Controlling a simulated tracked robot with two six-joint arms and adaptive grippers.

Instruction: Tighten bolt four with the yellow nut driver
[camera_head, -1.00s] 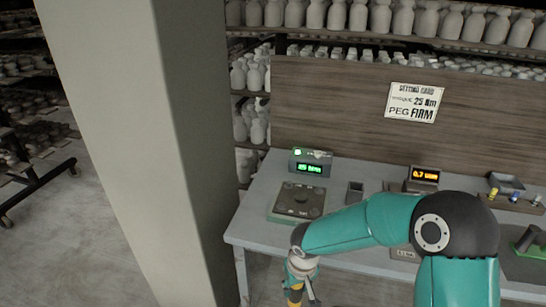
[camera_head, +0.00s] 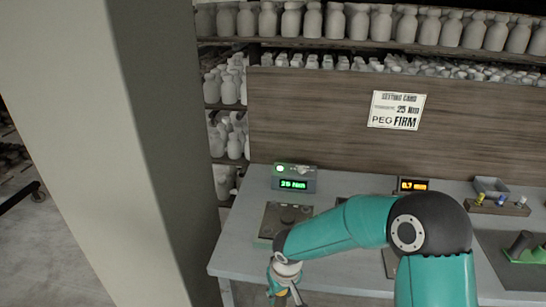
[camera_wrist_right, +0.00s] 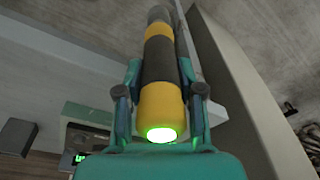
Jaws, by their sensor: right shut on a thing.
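The yellow nut driver (camera_wrist_right: 160,100) has yellow and dark bands and a lit green end facing the right wrist camera. My right gripper (camera_wrist_right: 160,85) is shut on it, one finger on each side. In the head view my right gripper (camera_head: 284,284) is low in the picture, in front of the table's front edge; the driver's tip is out of that view. The dark square plate (camera_head: 285,214) lies on the table behind the gripper, with a round knob-like part on top. My forearm covers part of it, and I cannot make out bolt four. My left gripper is not in view.
A green-lit readout box (camera_head: 294,180) stands behind the plate and an orange readout (camera_head: 412,185) to its right. A setting card (camera_head: 397,110) reads 25 Nm and PEG FIRM. A rack (camera_head: 498,207) with small coloured pieces is at right. A thick pillar (camera_head: 120,130) stands left of the table.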

